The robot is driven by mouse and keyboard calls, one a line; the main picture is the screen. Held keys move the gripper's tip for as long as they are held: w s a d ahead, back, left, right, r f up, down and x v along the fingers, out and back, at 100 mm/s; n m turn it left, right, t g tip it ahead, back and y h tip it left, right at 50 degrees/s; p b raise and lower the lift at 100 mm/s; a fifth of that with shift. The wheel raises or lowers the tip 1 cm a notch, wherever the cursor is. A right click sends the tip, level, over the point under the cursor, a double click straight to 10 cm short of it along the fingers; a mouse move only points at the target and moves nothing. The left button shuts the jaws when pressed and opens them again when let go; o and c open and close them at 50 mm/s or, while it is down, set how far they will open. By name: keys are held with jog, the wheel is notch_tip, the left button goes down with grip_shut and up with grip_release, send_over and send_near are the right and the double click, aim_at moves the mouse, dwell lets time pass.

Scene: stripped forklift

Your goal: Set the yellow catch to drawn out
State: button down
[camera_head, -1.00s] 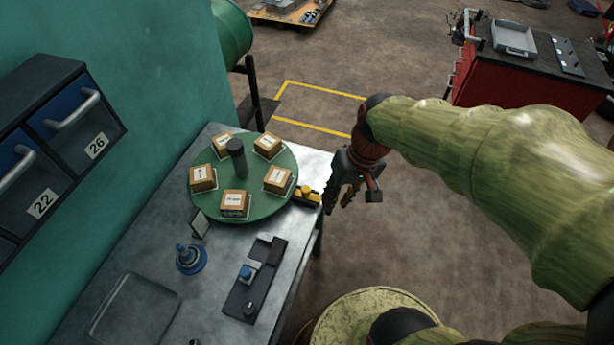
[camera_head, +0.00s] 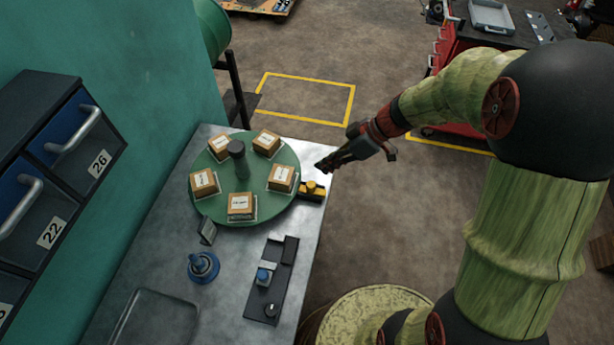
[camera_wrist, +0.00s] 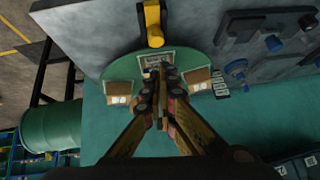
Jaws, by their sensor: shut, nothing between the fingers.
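The yellow catch (camera_head: 312,188) sits on a dark block at the right edge of the green round turntable (camera_head: 218,213), near the table's edge. In the wrist view the catch (camera_wrist: 153,22) is at the top, beyond my fingertips. My gripper (camera_head: 321,167) is shut and empty. It is just behind the catch in the head view, apart from it, and points left over the table's edge. In the wrist view my gripper (camera_wrist: 157,75) covers part of the turntable and a box.
Several labelled boxes (camera_head: 241,206) and a dark post (camera_head: 237,150) stand on the turntable. A blue-knobbed base (camera_head: 203,267) and a black plate with a blue button (camera_head: 264,277) are on the metal table. Open floor lies right of the table.

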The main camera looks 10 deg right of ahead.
aim_at(313, 186)
jog(key=shift+n, duration=1.3)
jog(key=shift+a, duration=0.1)
jog(key=x, duration=1)
jog(key=shift+b, duration=0.4)
jog(key=shift+s+d+f+b, duration=0.1)
jog(key=shift+s+d+b, duration=0.05)
jog(key=shift+d+b, duration=0.55)
jog(key=shift+s+d+b, duration=0.4)
jog(key=shift+d+b, duration=0.35)
jog(key=shift+b, duration=0.15)
